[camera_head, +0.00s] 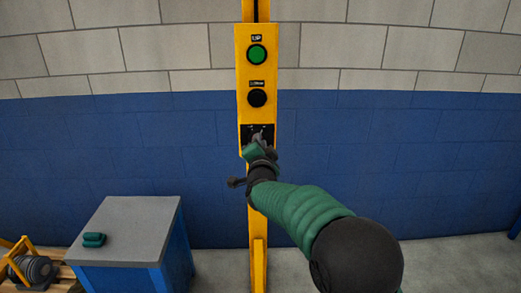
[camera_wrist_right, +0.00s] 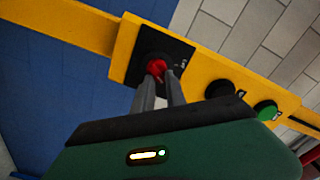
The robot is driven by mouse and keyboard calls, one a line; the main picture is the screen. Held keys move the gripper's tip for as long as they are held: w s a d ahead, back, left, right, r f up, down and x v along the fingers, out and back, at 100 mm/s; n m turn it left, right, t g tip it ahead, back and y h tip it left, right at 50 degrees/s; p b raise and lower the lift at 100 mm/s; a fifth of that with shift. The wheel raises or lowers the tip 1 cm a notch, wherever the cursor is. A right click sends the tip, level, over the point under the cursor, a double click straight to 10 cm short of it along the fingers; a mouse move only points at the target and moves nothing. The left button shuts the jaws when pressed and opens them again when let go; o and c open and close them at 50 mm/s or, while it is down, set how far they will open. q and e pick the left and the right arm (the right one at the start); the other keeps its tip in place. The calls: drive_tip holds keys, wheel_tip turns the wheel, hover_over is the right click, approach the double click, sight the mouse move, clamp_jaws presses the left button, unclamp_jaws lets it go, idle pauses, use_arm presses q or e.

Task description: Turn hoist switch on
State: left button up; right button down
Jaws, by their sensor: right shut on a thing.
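The yellow hoist panel (camera_head: 256,70) stands upright in front of the wall in the head view. Its lower black plate carries the red switch (camera_wrist_right: 156,68), seen in the right wrist view. My right gripper (camera_head: 259,140) reaches the plate from the lower right. In the right wrist view, its two grey fingers (camera_wrist_right: 160,80) are closed around the red switch. The gripper hides most of the switch in the head view, and I cannot tell the switch's position. My left gripper is not in view.
Above the switch are a black button (camera_head: 257,98) and a green button (camera_head: 256,55) labelled UP. A blue cabinet with a grey top (camera_head: 135,215) stands at lower left, with a small green object (camera_head: 94,240) on it. A dark rounded object (camera_head: 33,268) sits farther left.

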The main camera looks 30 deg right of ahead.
drive_tip(key=shift+w+a+r+m+b, duration=0.1)
drive_tip(key=shift+w+a+m+b, duration=0.1)
drive_tip(key=shift+m+b, duration=0.25)
